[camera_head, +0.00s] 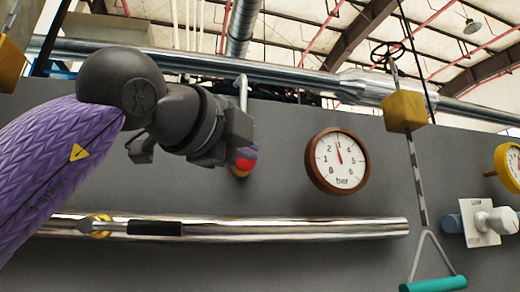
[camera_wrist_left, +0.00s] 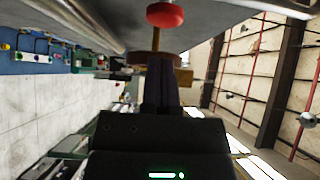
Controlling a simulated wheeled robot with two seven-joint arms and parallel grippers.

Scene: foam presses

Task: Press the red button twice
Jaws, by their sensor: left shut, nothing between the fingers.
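The red button (camera_head: 244,164) is on the grey wall, left of the round gauge, on a yellowish base. My left gripper (camera_head: 246,151) is in front of it and hides part of it in the head view. In the left wrist view the red button (camera_wrist_left: 165,15) shows at the top edge, on a short stem out from the wall. There, the left fingers (camera_wrist_left: 162,72) are shut together and empty, apart from the button in the picture. Whether they touch it cannot be told from the head view. My right gripper is not in view.
A brown-rimmed gauge (camera_head: 338,160) is on the wall right of the button. A shiny horizontal bar (camera_head: 300,228) runs below. A teal handle (camera_head: 433,284) hangs at right, near a white knob plate (camera_head: 482,223). A yellow-rimmed gauge (camera_head: 508,166) is at the right edge.

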